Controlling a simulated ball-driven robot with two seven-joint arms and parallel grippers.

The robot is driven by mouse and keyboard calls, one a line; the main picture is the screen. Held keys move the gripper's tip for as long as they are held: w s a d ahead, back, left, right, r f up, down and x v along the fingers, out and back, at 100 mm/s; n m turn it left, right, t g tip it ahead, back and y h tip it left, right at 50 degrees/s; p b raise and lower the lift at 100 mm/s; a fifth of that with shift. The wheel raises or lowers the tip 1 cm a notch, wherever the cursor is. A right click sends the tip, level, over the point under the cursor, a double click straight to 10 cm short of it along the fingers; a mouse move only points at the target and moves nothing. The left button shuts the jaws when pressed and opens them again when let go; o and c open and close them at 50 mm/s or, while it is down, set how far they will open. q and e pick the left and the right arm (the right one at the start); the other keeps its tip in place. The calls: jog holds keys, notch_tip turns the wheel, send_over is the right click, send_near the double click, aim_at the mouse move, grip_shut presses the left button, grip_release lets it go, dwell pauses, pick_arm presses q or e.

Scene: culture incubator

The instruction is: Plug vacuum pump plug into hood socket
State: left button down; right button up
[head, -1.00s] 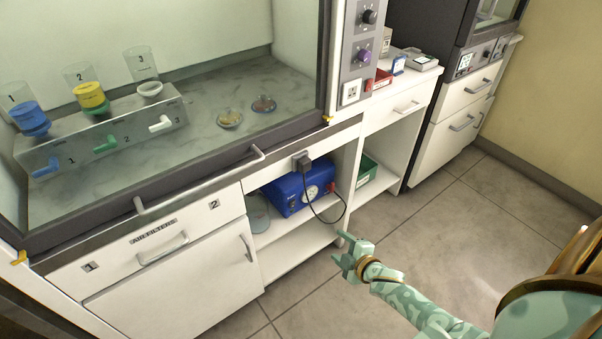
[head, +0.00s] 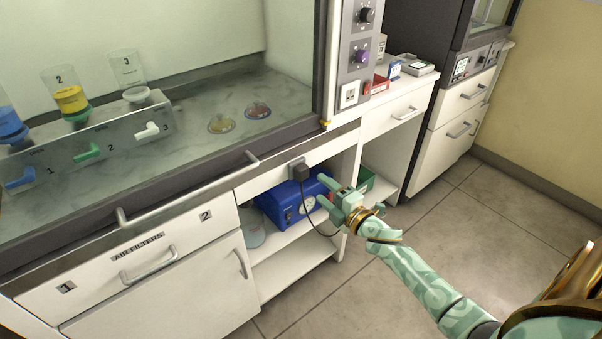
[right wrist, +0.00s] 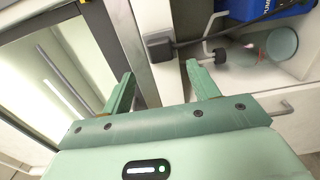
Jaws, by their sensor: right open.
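A white hood socket (head: 349,95) is on the control panel, below the knobs. My right gripper (head: 322,190) is open and empty, to the right of the plug, in front of the pump. In the right wrist view, the plug (right wrist: 160,47) lies beyond the gap between the open fingers (right wrist: 160,76), apart from them. My left gripper is out of view.
The hood's handle bar (head: 190,192) runs along its front edge. A green box (head: 366,180) stands on the shelf right of the pump, partly behind my gripper. A round glass vessel (head: 252,232) stands left of the pump. The floor (head: 425,215) at right is clear.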

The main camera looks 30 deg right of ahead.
aim_at(305, 175)
jog(key=w, duration=0.2)
jog(key=w+b, duration=0.1)
jog(key=w, duration=0.1)
jog(key=w+b, duration=0.1)
jog(key=w, duration=0.1)
jog(key=shift+w+a+f, duration=0.15)
jog(key=shift+w+a, duration=0.1)
jog(key=shift+w, duration=0.8)
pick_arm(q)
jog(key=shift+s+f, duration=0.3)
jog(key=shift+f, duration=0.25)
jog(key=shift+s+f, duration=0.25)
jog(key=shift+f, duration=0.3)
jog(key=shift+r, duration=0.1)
pick_arm(e)
jog(key=c, duration=1.3)
jog(key=shift+s, duration=0.1)
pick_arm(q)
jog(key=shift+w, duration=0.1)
pick_arm(e)
jog(key=shift+s, duration=0.1)
